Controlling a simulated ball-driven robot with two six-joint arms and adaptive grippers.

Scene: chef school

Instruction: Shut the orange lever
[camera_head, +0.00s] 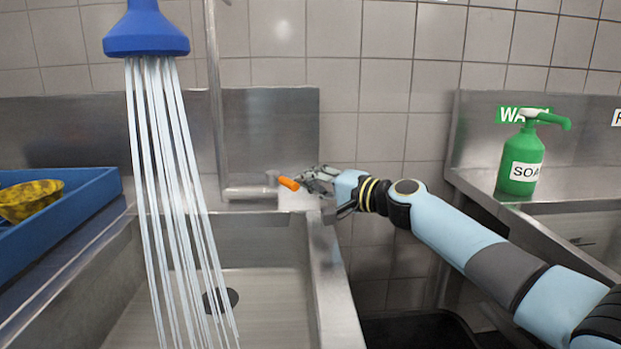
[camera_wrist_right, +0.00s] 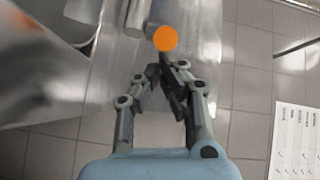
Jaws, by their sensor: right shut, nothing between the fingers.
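The orange lever (camera_head: 289,183) sits at the end of the metal pipe behind the sink's right rim. In the right wrist view, the orange lever (camera_wrist_right: 165,39) shows as a round orange end just beyond the fingertips. My right gripper (camera_head: 311,178) is shut and empty, close to the lever's right side. I cannot tell whether it touches the lever. The right gripper (camera_wrist_right: 163,72) also shows in its own wrist view with its fingers together. Water streams from the blue spray head (camera_head: 146,32) into the sink (camera_head: 262,290). My left gripper is not in view.
A blue tray (camera_head: 98,188) with a yellow patterned bowl (camera_head: 32,199) stands at the left. A green soap bottle (camera_head: 522,165) stands on the right counter. The metal pipe (camera_head: 248,192) runs along the back wall. There is a gap between the sink and the right counter.

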